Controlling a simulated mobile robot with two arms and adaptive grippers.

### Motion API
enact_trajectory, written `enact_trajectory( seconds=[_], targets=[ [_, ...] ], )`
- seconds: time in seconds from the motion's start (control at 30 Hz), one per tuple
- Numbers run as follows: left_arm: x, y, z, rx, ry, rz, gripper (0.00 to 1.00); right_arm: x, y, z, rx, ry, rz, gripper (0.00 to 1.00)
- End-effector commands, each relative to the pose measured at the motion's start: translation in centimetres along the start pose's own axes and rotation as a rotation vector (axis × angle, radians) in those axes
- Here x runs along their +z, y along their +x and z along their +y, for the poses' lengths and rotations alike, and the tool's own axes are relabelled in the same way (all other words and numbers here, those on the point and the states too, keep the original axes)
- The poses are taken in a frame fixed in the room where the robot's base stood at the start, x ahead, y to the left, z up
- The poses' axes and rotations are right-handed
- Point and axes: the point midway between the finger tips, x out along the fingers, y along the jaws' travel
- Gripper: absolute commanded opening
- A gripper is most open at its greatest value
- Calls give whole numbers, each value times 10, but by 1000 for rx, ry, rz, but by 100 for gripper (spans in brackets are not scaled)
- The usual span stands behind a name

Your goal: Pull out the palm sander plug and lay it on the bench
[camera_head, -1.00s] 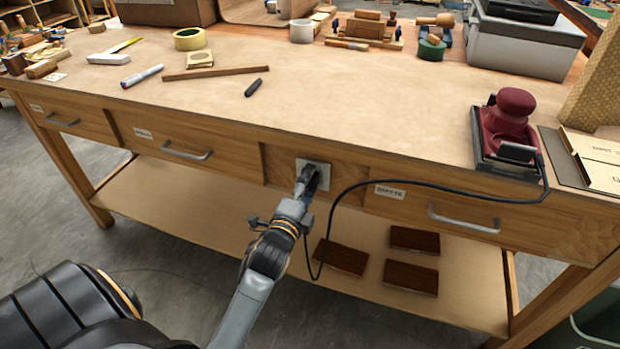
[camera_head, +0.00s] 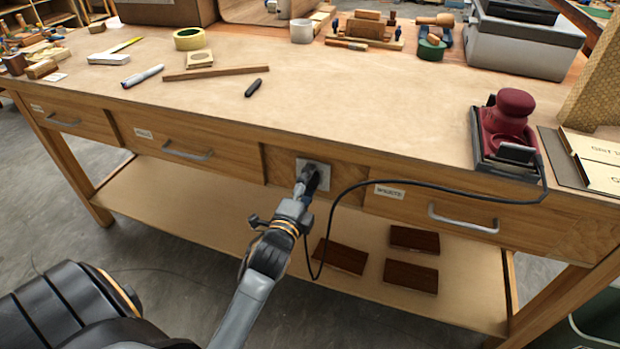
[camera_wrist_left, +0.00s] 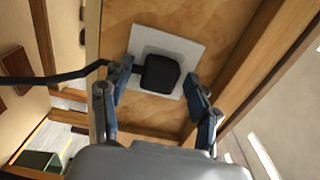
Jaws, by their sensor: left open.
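The palm sander (camera_head: 507,130), dark red and black, stands on the right end of the bench (camera_head: 330,110). Its black cord (camera_head: 430,186) loops down to the outlet plate on the bench's front. In the left wrist view the black plug (camera_wrist_left: 160,74) sits against the white outlet plate (camera_wrist_left: 190,52). My left gripper (camera_wrist_left: 160,92) is open, with one finger on each side of the plug. The finger on the cord's side is close to the plug; contact cannot be told. In the head view the left gripper (camera_head: 308,182) hides most of the plug. My right gripper is not in view.
The middle and right-centre of the top are clear. Drawer handles (camera_head: 463,218) stick out in front. Brown blocks (camera_head: 411,275) lie on the lower shelf.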

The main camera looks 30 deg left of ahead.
Motion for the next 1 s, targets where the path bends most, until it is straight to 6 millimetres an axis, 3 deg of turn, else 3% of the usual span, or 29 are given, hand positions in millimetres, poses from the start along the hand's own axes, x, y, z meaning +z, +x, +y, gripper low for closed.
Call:
enact_trajectory(
  seconds=[0.47,0.77,1.0],
  targets=[
    [0,0,0,1,0,0,60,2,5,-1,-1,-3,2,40],
    [0,0,0,1,0,0,3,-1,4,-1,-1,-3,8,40],
    [0,-2,0,0,0,0,0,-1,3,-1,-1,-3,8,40]
  ],
)
